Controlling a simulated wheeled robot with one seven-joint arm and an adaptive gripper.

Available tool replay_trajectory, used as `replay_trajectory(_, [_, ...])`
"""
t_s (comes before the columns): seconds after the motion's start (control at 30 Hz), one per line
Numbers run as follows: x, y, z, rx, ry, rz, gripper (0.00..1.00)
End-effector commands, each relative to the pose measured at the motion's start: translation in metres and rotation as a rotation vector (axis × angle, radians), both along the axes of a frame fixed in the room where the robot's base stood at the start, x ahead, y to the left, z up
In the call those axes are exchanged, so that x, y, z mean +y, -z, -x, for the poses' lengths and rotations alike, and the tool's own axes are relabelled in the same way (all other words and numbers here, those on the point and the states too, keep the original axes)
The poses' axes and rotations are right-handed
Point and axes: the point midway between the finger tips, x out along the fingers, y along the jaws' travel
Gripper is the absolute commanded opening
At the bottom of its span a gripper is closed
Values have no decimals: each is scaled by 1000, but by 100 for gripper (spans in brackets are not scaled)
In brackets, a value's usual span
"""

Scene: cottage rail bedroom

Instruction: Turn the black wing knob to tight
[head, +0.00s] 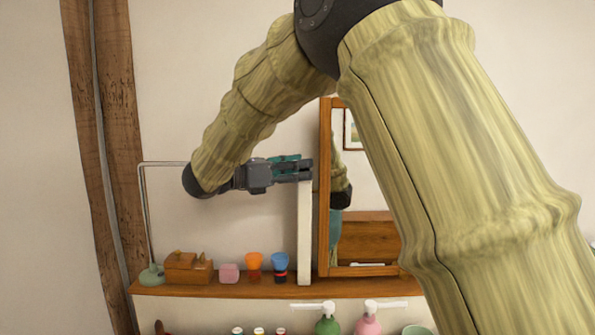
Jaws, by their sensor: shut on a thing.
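My gripper (299,170), dark grey with teal parts, reaches in from the left. Its fingertips are at the top of a white post (304,240) beside a wood-framed mirror (325,200). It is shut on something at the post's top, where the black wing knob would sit. The knob itself is hidden by the dark fingers, so I cannot tell its angle or any tight marking.
A wooden shelf (230,289) carries the post and mirror. Pump bottles (327,325) are below.

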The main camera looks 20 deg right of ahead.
Motion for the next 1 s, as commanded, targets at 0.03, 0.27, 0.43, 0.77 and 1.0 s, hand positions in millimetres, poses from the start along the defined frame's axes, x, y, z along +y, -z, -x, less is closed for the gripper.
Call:
replay_trajectory(0.03, [0, 1, 0, 2, 1, 0, 17])
replay_trajectory(0.27, [0, 1, 0, 1, 1, 0, 52])
replay_trajectory(0.43, [0, 0, 0, 1, 0, 0, 62])
replay_trajectory(0.77, [4, 0, 1, 0, -1, 0, 62])
replay_trajectory(1.0, [28, 0, 5, 1, -1, 1, 62])
